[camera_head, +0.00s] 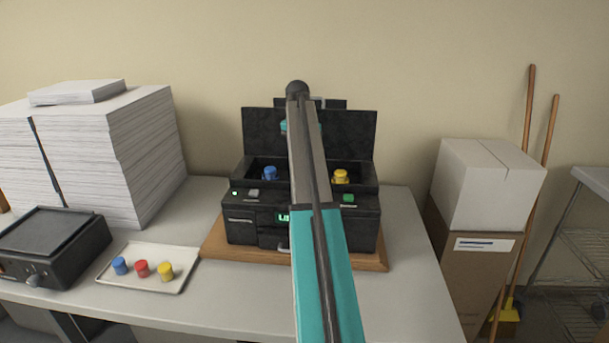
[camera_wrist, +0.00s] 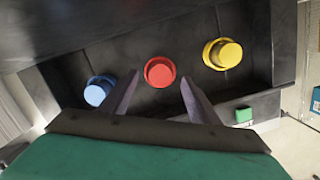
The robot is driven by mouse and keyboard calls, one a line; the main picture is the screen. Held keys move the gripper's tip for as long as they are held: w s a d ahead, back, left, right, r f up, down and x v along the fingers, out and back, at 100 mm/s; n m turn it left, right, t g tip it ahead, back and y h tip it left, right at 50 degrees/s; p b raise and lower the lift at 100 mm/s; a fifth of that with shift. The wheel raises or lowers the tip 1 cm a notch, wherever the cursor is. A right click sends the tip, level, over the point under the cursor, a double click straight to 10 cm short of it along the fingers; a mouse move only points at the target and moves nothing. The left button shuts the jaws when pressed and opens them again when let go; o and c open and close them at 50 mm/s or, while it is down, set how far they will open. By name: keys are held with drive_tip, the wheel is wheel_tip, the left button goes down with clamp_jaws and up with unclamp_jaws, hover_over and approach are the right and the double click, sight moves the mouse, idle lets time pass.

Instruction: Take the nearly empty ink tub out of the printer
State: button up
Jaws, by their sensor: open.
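The black printer (camera_head: 240,212) stands on a wooden board on the table with its lid up. In the wrist view, a blue tub (camera_wrist: 98,90), a red tub (camera_wrist: 159,72) and a yellow tub (camera_wrist: 222,54) sit in a row in its open bay. The blue tub (camera_head: 270,173) and yellow tub (camera_head: 340,176) also show in the head view, where my arm hides the red one. My gripper (camera_wrist: 158,80) is open above the bay, its fingers pointing to either side of the red tub and apparently not touching it. Ink levels cannot be told.
A white tray (camera_head: 142,285) with a blue, a red and a yellow tub lies left of the printer. A dark device (camera_head: 52,240) and tall paper stacks (camera_head: 125,150) stand farther left. The raised lid (camera_head: 350,135) is behind the bay. Table right of the printer is clear.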

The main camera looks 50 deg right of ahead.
drive_tip(key=shift+d+f+p, duration=0.2)
drive_tip(key=shift+f+p, duration=0.2)
drive_tip(key=shift+f, duration=0.95)
drive_tip(key=shift+c, duration=0.3)
drive_tip(key=c, duration=1.1)
